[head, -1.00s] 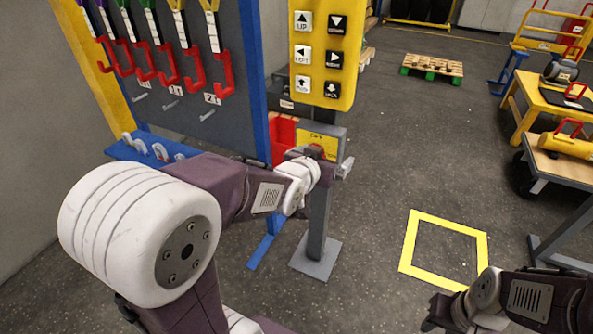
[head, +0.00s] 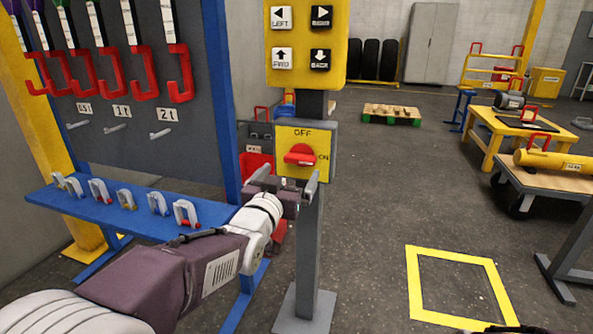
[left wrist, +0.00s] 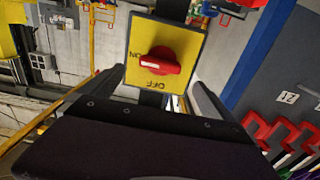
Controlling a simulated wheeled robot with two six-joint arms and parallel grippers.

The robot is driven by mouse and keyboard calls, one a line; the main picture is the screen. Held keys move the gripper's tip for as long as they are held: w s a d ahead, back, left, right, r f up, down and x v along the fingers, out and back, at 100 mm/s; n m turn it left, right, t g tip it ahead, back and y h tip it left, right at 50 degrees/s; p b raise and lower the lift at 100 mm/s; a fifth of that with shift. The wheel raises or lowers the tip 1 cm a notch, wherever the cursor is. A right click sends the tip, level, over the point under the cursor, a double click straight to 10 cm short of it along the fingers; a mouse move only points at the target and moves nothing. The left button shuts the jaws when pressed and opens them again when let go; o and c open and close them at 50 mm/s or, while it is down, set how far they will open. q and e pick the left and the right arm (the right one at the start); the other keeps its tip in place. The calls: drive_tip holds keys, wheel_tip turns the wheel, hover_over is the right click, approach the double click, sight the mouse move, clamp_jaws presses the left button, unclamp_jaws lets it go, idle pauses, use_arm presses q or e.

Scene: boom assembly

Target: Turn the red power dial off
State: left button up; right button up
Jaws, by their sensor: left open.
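The red power dial (head: 300,154) sits on a yellow plate (head: 288,170) marked OFF at the top and ON at the right. Its handle lies roughly level, toward ON. In the left wrist view the dial (left wrist: 158,62) appears upside down, and its white mark points to ON. My left gripper (head: 287,181) is open just in front of and below the dial. Its two fingers stand apart on either side, with nothing between them and no visible contact. Only a dark sliver, likely of my right arm or gripper, shows at the bottom right edge of the head view.
A yellow button panel (head: 306,45) hangs above the dial on a grey post (head: 310,250). To the left, a blue shelf (head: 90,206) holds several shackles below a board with red hooks (head: 140,68). Open floor with a yellow square outline (head: 415,290) lies to the right.

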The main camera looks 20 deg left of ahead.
sight(298, 162)
use_arm(q)
drive_tip(key=w+b, duration=0.1)
drive_tip(key=w, duration=0.6)
drive_tip(key=shift+d+f, duration=0.1)
drive_tip(key=shift+s, duration=0.1)
drive_tip(key=shift+c, duration=0.3)
drive_tip(key=c, duration=1.3)
